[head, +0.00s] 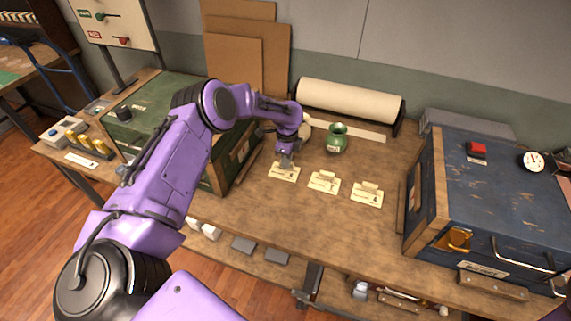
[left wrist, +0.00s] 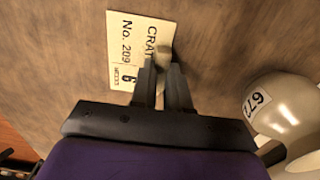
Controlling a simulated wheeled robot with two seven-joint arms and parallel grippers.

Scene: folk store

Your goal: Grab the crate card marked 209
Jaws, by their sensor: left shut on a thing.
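The cream card (left wrist: 126,50) reading "CRATE No. 209" lies on the wooden bench in the left wrist view. In the head view it is the leftmost card (head: 284,175) of a row of three, its print too small to read there. My left gripper (head: 286,160) points down over this card. In the left wrist view my left gripper's fingertips (left wrist: 163,72) are shut on the card's raised grip, which they partly hide. The middle card (head: 323,184) and the right card (head: 367,196) each have a raised tab. My right gripper is out of view.
A green vase (head: 337,140) stands behind the cards. A green crate (head: 160,100) stands left, a blue crate (head: 500,190) right. A paper roll (head: 350,98) lies at the back.

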